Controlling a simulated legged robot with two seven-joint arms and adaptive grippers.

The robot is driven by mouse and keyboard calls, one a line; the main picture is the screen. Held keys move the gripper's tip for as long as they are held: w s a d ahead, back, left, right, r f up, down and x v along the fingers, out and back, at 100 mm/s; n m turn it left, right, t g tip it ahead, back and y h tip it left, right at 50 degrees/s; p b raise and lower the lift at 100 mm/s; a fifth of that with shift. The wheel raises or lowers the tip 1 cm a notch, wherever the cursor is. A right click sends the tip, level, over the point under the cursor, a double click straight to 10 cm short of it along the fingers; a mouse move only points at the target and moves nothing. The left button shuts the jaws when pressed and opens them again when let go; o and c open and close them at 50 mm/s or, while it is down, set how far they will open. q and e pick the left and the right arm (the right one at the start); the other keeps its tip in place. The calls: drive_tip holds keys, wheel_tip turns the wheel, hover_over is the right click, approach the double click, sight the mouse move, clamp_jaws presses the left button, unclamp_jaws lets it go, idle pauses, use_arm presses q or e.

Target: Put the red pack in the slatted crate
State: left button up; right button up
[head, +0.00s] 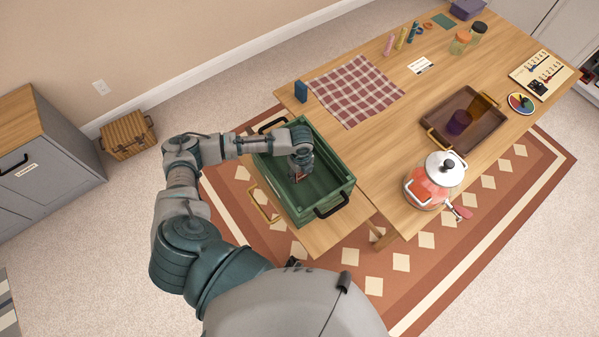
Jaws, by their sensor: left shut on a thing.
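The green slatted crate (337,190) stands at the near left end of the wooden table, with dark handles at its ends. My left gripper (299,171) reaches down over the inside of the crate from the left. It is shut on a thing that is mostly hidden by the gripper. A small reddish patch shows there, in keeping with the red pack, but its outline is too small to make out. I cannot tell whether it touches the crate floor. My right gripper is not in view.
A pot (431,185) with a pale lid stands right of the crate. A brown tray (463,146) holds a purple cup (459,122). A checked cloth (357,90) lies behind, with a small blue box (301,91) at its left. A wooden basket (127,135) stands on the floor.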

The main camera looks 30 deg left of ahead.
use_arm(q)
drive_tip(key=shift+d, duration=0.4)
drive_tip(key=o, duration=1.2)
drive_tip(key=shift+a, duration=0.65)
wheel_tip(320, 180, up, 2)
drive_tip(key=shift+d+r, duration=0.15)
drive_tip(key=r, duration=0.3)
drive_tip(key=r+p, duration=0.1)
drive_tip(key=r, duration=0.4)
drive_tip(key=shift+d+r, duration=0.35)
drive_tip(key=shift+d, duration=0.05)
drive_tip(key=shift+a+r, duration=0.25)
drive_tip(key=shift+r, duration=0.25)
drive_tip(key=shift+a, duration=0.2)
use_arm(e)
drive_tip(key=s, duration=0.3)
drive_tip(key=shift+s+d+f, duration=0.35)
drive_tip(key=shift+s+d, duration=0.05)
